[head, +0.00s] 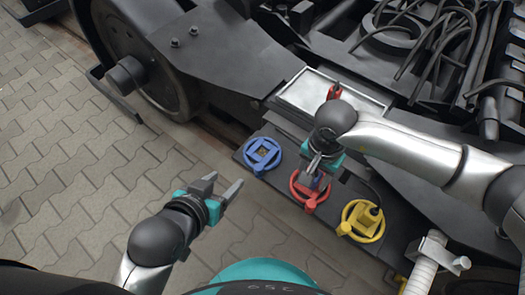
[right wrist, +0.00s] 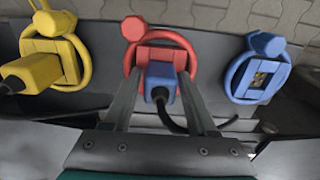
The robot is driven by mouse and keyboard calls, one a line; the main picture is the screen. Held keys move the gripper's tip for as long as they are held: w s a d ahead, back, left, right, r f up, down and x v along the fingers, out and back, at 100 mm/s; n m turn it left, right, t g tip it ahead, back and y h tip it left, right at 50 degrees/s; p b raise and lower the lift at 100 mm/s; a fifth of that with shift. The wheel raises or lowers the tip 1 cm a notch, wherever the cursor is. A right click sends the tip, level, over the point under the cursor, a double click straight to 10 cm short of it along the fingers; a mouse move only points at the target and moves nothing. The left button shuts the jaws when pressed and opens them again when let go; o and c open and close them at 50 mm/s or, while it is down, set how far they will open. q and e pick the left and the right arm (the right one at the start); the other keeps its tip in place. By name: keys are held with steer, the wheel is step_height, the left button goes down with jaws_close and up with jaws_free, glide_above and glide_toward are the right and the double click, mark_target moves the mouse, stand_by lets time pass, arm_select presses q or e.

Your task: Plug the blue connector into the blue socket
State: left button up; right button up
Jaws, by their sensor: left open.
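The blue socket (head: 262,156), a blue ring with a square opening, is empty at the left of a dark beam; it also shows in the right wrist view (right wrist: 257,78). The blue connector (right wrist: 160,82) is at the red socket (right wrist: 160,50), facing its opening; I cannot tell how deep it sits. My right gripper (right wrist: 162,88) is around the blue connector, with a finger on each side and gaps visible between. In the head view the right gripper (head: 316,168) partly hides the connector. My left gripper (head: 225,188) is open and empty, left of the beam over the paving.
A yellow socket (head: 349,226) holds a yellow connector (right wrist: 33,72) with a black cable. A metal tray (head: 300,92) behind the beam carries a red connector (head: 334,91). A black cable (right wrist: 200,129) runs from the blue connector. Bogie frame and wheel stand behind; paving at left is clear.

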mark_target(315, 173)
jaws_close()
arm_select(q)
steer(key=shift+r, duration=0.1)
arm_select(e)
steer(key=shift+r, duration=0.1)
stand_by(0.5)
arm_select(q)
steer(key=shift+r+p, duration=2.15)
steer(key=shift+p, duration=0.1)
arm_select(e)
steer(key=shift+r, duration=2.95)
